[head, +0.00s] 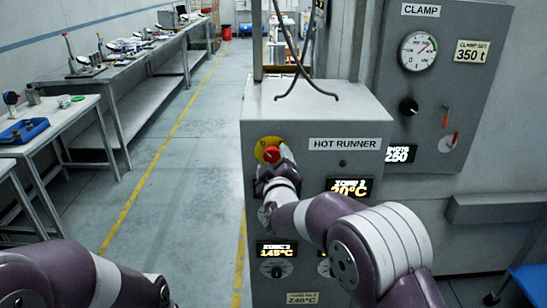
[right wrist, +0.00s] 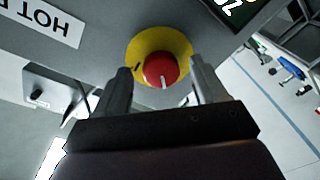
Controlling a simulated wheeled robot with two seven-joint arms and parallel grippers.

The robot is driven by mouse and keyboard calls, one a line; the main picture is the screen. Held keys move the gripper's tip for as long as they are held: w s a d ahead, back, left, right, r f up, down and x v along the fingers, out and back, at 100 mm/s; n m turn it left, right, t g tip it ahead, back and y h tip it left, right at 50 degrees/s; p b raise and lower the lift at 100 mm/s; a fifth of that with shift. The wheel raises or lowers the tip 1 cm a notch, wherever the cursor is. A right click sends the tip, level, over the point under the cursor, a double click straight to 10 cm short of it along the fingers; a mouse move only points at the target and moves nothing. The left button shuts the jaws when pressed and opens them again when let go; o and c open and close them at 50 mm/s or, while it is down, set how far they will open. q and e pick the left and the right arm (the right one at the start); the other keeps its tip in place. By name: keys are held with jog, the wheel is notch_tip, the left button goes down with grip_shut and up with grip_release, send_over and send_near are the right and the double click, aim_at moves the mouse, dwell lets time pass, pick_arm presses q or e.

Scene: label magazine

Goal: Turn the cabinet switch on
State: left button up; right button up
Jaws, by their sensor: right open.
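The grey cabinet (head: 258,115) labelled HOT RUNNER stands in the middle of the head view. Its switch is a red knob (head: 271,154) with a white mark, on a round yellow plate (head: 266,143) at the upper left of the front. My right gripper (head: 276,164) is in front of it, hiding part of it. In the right wrist view the red knob (right wrist: 161,70) sits between the two open fingers, apart from both as far as I can tell. The yellow plate (right wrist: 180,42) shows behind it. Only my left arm shows at lower left; its gripper is out of view.
Zone displays (head: 350,188) and small knobs (head: 277,269) sit lower on the cabinet. A CLAMP panel (head: 447,90) is on the right. Two cables (head: 313,60) hang above the cabinet. Workbenches (head: 130,62) stand along the left; the floor (head: 190,190) between is clear.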

jog(key=shift+w+a, duration=0.1)
jog(key=shift+w, duration=0.3)
jog(key=shift+s+r, duration=0.1)
jog(key=c, duration=1.1)
jog(key=shift+o, duration=0.2)
